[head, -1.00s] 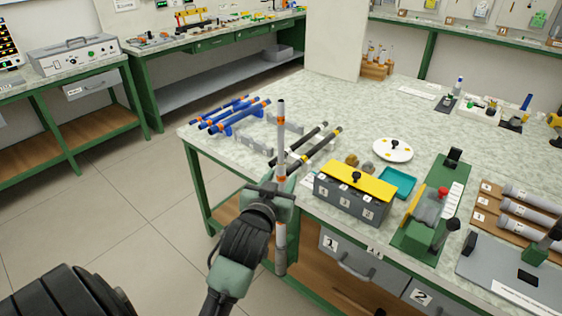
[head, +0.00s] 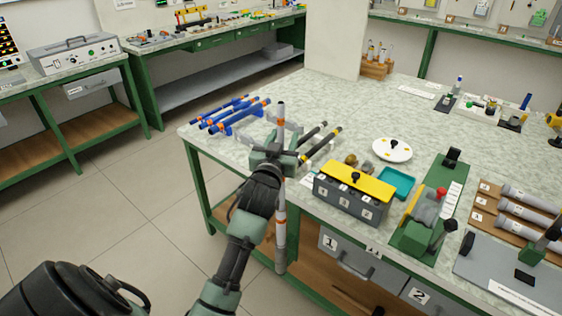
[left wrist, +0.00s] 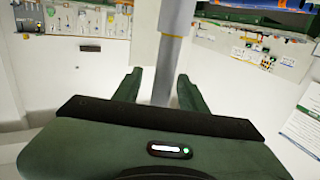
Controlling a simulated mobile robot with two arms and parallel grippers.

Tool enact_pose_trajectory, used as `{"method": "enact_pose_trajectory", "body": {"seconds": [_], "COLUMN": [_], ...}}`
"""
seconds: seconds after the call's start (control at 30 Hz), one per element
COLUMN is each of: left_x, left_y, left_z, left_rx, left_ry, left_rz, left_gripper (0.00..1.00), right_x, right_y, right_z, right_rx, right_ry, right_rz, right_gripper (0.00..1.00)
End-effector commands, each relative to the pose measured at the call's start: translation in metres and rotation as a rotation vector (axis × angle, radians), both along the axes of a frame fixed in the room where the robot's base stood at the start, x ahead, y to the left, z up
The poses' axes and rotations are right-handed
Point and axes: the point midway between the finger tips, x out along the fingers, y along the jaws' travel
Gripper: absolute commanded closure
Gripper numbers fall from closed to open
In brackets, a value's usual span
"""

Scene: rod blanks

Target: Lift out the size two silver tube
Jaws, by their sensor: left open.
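A long silver-grey tube (head: 281,225) with orange bands stands upright at the front left edge of the table; what holds it up cannot be made out. My left gripper (head: 278,152) is at its upper half, with the tube between its fingers. In the left wrist view the tube (left wrist: 170,65) passes between the two green fingers (left wrist: 156,90), nearer the right one, with a gap on the left. The jaws are open. More silver tubes (head: 526,193) lie on a brown numbered rack (head: 484,201) at the right; their numbers are too small to read surely.
Blue rods (head: 236,113) lie on a rack at the table's left. Dark banded rods (head: 322,147) lie close right of my gripper. A yellow-lidded grey box (head: 350,195), teal tray (head: 397,183) and green fixture (head: 430,210) line the front. The table's back middle is clear.

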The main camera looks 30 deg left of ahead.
Motion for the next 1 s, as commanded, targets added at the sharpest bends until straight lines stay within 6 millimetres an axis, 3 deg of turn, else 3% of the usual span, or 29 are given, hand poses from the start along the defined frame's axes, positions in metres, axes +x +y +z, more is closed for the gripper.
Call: {"method": "enact_pose_trajectory", "body": {"seconds": [0.07, 0.2, 0.67, 0.87, 1.0], "left_x": [0.000, 0.000, 0.000, 0.000, 0.000], "left_y": [0.000, 0.000, 0.000, 0.000, 0.000], "left_z": [0.000, 0.000, 0.006, 0.031, 0.058], "left_rx": [0.000, 0.000, 0.000, 0.001, 0.002], "left_ry": [0.000, 0.001, -0.001, -0.004, -0.006], "left_rz": [0.000, 0.000, 0.000, 0.000, 0.000], "left_gripper": [0.64, 1.00, 1.00, 1.00, 1.00], "right_x": [0.000, 0.000, 0.000, 0.000, 0.000], "right_y": [0.000, 0.000, 0.001, 0.001, 0.002], "right_z": [0.000, 0.000, 0.001, 0.002, 0.004], "right_rx": [0.000, 0.000, 0.001, 0.001, 0.002], "right_ry": [0.000, 0.000, 0.000, -0.001, -0.001], "right_rz": [0.000, 0.000, -0.001, -0.002, -0.002], "right_gripper": [1.00, 1.00, 1.00, 1.00, 1.00]}}
